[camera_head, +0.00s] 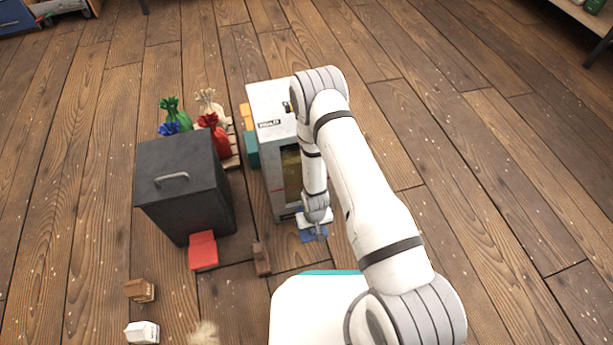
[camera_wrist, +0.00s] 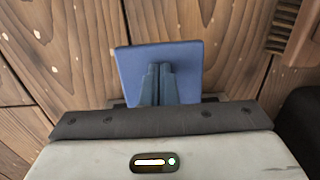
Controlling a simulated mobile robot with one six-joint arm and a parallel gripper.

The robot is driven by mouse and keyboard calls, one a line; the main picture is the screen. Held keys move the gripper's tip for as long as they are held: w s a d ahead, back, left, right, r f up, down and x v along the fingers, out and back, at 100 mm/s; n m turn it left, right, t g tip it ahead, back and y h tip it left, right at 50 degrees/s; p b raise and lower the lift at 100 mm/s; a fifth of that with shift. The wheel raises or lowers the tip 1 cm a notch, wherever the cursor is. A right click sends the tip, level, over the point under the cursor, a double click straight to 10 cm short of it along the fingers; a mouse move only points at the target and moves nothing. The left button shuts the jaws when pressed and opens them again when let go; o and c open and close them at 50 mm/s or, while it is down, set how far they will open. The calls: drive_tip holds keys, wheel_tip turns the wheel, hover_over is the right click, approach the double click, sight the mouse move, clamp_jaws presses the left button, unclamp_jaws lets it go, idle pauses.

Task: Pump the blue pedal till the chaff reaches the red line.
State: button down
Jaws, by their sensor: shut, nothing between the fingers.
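The blue pedal (camera_head: 306,236) sticks out at the foot of a tall white cabinet (camera_head: 273,117). It fills the middle of the wrist view (camera_wrist: 190,62) as a flat blue plate. My gripper (camera_head: 321,238) is shut and empty, pointing down over the pedal. In the wrist view its closed fingers (camera_wrist: 160,72) overlap the plate; I cannot tell whether they touch it. The cabinet's window (camera_head: 291,172) shows a yellowish-brown fill, partly hidden by my arm. A small red mark (camera_head: 278,190) shows beside the window; the chaff level against it is unclear.
A black bin (camera_head: 182,185) with a red pedal (camera_head: 203,250) stands left. A brush (camera_head: 261,259) lies between the pedals and shows in the wrist view (camera_wrist: 285,27). Coloured sacks (camera_head: 213,133) stand behind. Small boxes (camera_head: 140,290) lie front left. The floor on the right is clear.

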drive_tip(key=shift+f, duration=0.1)
drive_tip(key=shift+f+b, duration=0.8)
drive_tip(key=shift+f, duration=0.15)
drive_tip(key=shift+r, duration=0.1)
wheel_tip(320, 180, up, 9)
drive_tip(key=p, duration=0.6)
